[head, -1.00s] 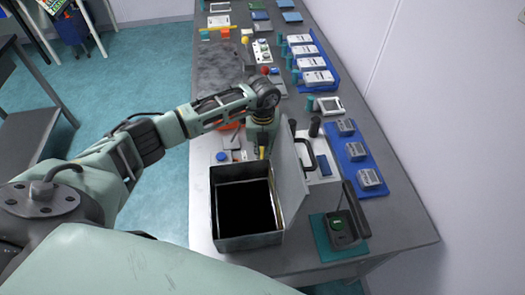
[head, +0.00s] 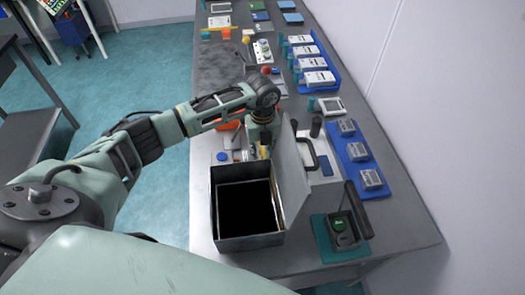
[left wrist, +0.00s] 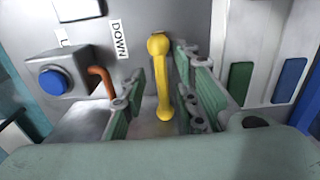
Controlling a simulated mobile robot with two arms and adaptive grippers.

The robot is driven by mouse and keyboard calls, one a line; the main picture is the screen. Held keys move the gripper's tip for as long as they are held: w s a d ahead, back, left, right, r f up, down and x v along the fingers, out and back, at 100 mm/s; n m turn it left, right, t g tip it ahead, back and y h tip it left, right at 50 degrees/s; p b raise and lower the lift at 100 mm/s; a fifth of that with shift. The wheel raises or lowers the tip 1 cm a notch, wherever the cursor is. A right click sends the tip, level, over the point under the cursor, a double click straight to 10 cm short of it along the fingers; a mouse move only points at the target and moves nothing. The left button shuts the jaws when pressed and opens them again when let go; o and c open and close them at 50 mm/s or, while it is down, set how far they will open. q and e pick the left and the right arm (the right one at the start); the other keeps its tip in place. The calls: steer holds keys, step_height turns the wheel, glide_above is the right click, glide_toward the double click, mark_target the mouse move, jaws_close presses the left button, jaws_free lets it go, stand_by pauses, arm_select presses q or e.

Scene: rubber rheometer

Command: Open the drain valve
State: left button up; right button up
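A yellow lever (left wrist: 161,85) with a rounded knob at its upper end stands out from a grey metal panel in the left wrist view. No label naming the drain valve can be read. My left gripper (left wrist: 157,98) is open, with one green-padded finger on each side of the lever and a gap visible on both sides. In the head view my left gripper (head: 262,148) points down over the bench, behind the open-lidded box; its fingertips are partly hidden. My right gripper is not in view.
A blue button (left wrist: 53,81) on a grey block and an orange-brown bent pipe (left wrist: 101,82) are left of the lever, near a "DOWN" label (left wrist: 116,39). The grey box (head: 248,243) with its raised lid (head: 294,175) stands in front. Blue trays (head: 357,165) line the wall side.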

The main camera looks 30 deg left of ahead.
mark_target(262, 151)
arm_select(q)
step_height(262, 151, up, 12)
stand_by(0.6)
steer(key=shift+f, duration=0.1)
stand_by(0.4)
